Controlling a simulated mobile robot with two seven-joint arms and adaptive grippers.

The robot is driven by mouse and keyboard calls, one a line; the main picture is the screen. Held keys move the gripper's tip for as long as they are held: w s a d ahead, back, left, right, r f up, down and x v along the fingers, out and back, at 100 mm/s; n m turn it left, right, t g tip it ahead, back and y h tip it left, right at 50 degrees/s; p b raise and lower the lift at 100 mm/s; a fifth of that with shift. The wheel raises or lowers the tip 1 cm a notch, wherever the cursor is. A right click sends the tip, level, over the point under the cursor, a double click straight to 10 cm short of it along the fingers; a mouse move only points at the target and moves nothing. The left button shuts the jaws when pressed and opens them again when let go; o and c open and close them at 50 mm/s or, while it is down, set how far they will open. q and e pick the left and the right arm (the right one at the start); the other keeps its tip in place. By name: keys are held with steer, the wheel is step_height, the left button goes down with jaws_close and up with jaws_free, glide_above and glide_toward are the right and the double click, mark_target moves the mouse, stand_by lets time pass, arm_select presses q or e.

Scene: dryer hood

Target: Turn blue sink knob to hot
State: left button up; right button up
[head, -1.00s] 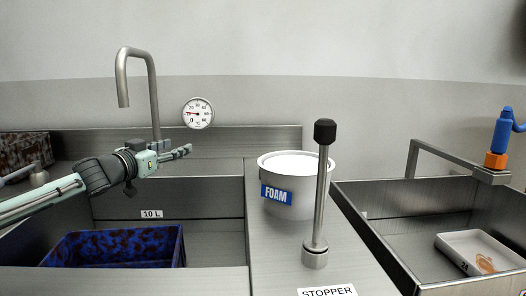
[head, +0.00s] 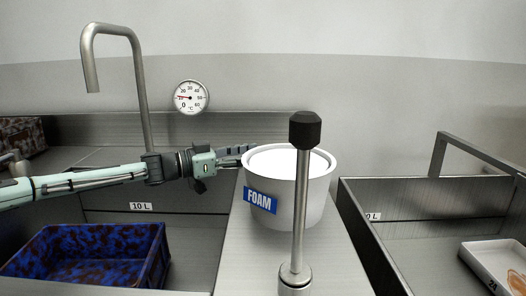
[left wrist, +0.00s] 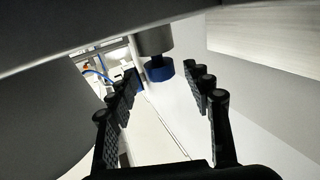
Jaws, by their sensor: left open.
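In the left wrist view a blue faceted knob (left wrist: 159,69) sits on the end of a grey metal cylinder. It lies ahead, between the lines of my left gripper's fingers (left wrist: 162,74), with no clear contact. I cannot make out this knob in the head view, where the white bucket may hide it. In the head view my left gripper (head: 240,153) reaches rightward, its fingers beside the bucket's left rim. It is open, with nothing seen between its fingers. A bent metal tap (head: 135,75) rises behind my left arm. My right gripper is not in view.
The white FOAM bucket (head: 312,190) stands on the counter, behind a metal post with a black cap (head: 305,130). A dial thermometer (head: 190,97) is on the wall. A blue speckled tub (head: 85,255) is at lower left. The right basin (head: 420,215) holds a white tray (head: 497,265).

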arm_select(q)
steer(key=shift+x, duration=1.45)
jaws_close()
steer(key=shift+d+n+t+y, duration=0.1)
steer(key=shift+n+t+y, duration=1.05)
steer(key=shift+t, duration=0.55)
steer(key=shift+n+t+y, duration=0.25)
steer(key=shift+n+t, duration=0.25)
steer(key=shift+n, duration=0.05)
jaws_free()
